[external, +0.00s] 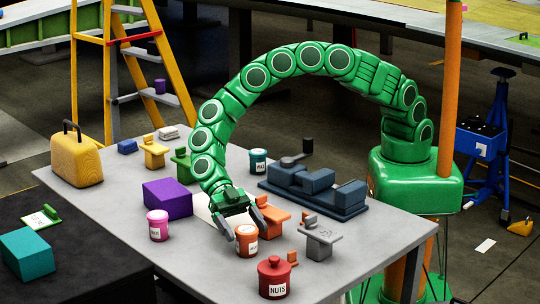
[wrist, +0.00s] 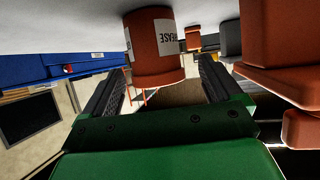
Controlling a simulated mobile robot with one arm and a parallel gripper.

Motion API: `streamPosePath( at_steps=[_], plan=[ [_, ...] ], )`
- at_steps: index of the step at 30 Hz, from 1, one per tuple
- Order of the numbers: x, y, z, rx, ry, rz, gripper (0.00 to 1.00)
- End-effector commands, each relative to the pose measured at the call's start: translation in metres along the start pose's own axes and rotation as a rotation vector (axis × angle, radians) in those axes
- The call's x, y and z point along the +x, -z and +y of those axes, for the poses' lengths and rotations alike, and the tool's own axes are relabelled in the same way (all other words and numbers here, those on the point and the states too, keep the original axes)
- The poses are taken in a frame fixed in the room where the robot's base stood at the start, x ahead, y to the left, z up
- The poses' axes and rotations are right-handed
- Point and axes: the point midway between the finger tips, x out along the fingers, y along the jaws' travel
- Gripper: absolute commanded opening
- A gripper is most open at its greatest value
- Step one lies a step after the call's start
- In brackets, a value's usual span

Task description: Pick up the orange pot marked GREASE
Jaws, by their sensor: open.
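The orange pot (external: 246,243), with a white label, stands upright near the front edge of the grey table. In the wrist view the pot (wrist: 151,68) appears large, its label partly readable as "EASE". My gripper (external: 247,230) is open and low over the table, with one finger on each side of the pot in the picture. In the wrist view the gripper's fingers (wrist: 162,72) flank the pot, with visible gaps at both sides. I cannot tell how far the pot reaches between the fingertips.
A red pot marked NUTS (external: 274,280) stands in front right, a pink pot (external: 158,226) to the left. An orange block-like part (external: 275,217) and a grey one (external: 320,240) are close to the right. A purple box (external: 167,199) and blue vise (external: 315,189) lie farther back.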

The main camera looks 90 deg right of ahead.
Motion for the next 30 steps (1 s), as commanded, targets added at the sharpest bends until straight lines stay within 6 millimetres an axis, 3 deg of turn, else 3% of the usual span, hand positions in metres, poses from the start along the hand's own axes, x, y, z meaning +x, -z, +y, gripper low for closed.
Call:
streamPosePath(
  at_steps=[9,17,30],
  plan=[
    [0.039,-0.006,0.003,0.0,0.0,-0.001,0.92],
    [0.043,-0.006,0.003,0.0,-0.002,-0.001,0.92],
    [0.042,-0.006,0.003,0.001,-0.001,-0.001,0.26]
  ],
)
